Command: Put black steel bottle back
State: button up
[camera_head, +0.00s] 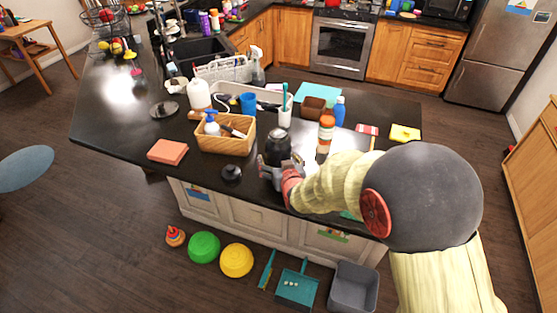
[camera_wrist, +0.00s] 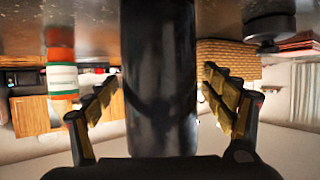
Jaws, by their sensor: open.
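The black steel bottle (camera_head: 279,148) stands upright on the dark counter near its front edge, in front of my gripper (camera_head: 280,172). In the wrist view, which looks upside down, the black steel bottle (camera_wrist: 158,75) fills the middle. My gripper's fingers (camera_wrist: 162,95) are open, one on each side of the bottle, with gaps visible between them and its sides. In the head view the gripper hides the bottle's lower part.
A wicker basket (camera_head: 226,145) with bottles stands left of the bottle, and a small black round object (camera_head: 232,172) lies nearby. An orange-and-white bottle (camera_head: 326,135) stands to the right. A sponge-like orange block (camera_head: 167,151) lies farther left. The black counter (camera_head: 125,135) is clear at left.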

jog(key=shift+s+r, duration=0.25)
jog(key=s+d+r+g+h, duration=0.1)
jog(key=s+d+r, duration=0.3)
jog(key=s, duration=0.3)
jog(key=s+d+r+m+g, duration=0.1)
jog(key=s+d+r, duration=0.3)
jog(key=s+r, duration=0.15)
jog(key=s+d+r+g+h, duration=0.1)
jog(key=s+d+r+g, duration=0.2)
jog(key=s, duration=0.4)
jog(key=s+d+r+m+g, duration=0.1)
jog(key=s+d, duration=0.3)
jog(key=s, duration=0.5)
jog(key=s+d+r+g+h, duration=0.1)
jog(key=s+d, duration=0.3)
jog(key=s, duration=0.5)
jog(key=shift+d+r+m, duration=0.2)
jog(key=shift+r+m, duration=0.2)
jog(key=shift+r, duration=0.35)
notch_tip(320, 180, down, 11)
jog(key=b, duration=1)
jog(key=shift+b, duration=0.4)
